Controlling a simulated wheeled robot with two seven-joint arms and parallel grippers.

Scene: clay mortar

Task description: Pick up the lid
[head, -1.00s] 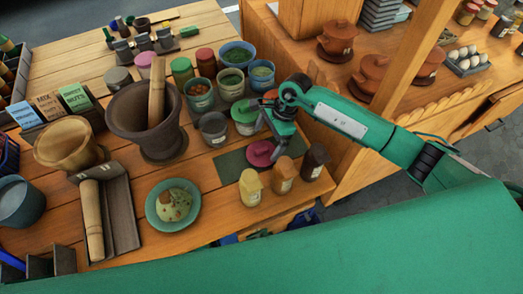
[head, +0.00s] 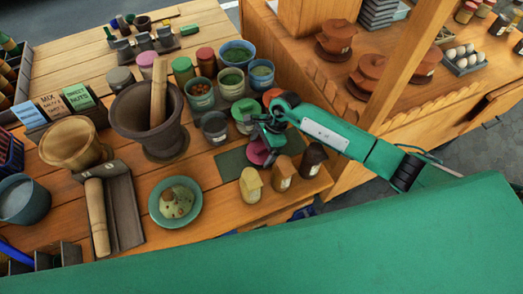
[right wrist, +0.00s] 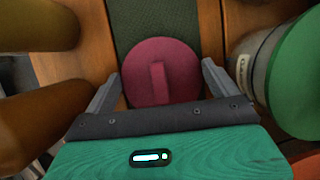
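A round magenta lid (head: 256,152) with a raised bar handle lies on the dark green mat (head: 230,160) near the right edge of the table. My right gripper (head: 265,145) is over the lid and partly hides it in the head view. In the right wrist view the lid (right wrist: 163,82) shows between the two spread fingers of the right gripper (right wrist: 160,74), which are open and empty. The handle points along the view between them. I cannot tell whether the fingers touch the lid. My left gripper is not in view.
A green-lidded jar (head: 245,112) stands close behind the right gripper and shows at the right of the wrist view (right wrist: 296,75). A yellow jar (head: 251,186), an orange-brown jar (head: 283,173) and a dark brown jar (head: 312,160) stand in front. A grey cup (head: 214,128) is to the left.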

